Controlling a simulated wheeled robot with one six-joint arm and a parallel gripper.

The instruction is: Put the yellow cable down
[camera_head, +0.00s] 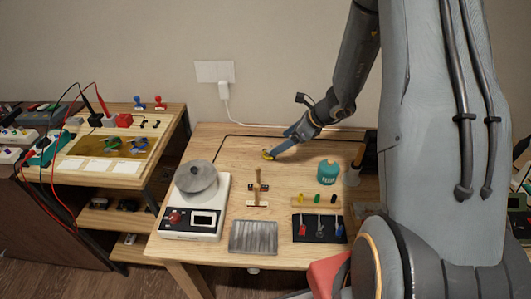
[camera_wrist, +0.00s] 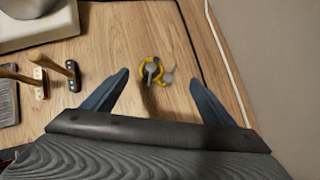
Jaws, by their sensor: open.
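The yellow cable (camera_wrist: 151,72) is a small coil with grey ends, lying on the wooden table in the wrist view. It lies between and beyond the tips of my gripper (camera_wrist: 157,80), whose two blue fingers stand wide apart with nothing between them. In the head view, the yellow cable (camera_head: 267,155) shows as a small yellow spot at the tip of my gripper (camera_head: 272,153), near the table's back. The gripper partly hides it there, and I cannot tell the exact gap between them.
A white scale with a round grey pan (camera_head: 197,178) stands at the table's left. A teal pot (camera_head: 328,172), a black tool tray (camera_head: 318,237) and a grey ribbed pad (camera_head: 253,237) lie nearer the front. A wall charger (camera_head: 224,90) hangs behind. Bare wood surrounds the cable.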

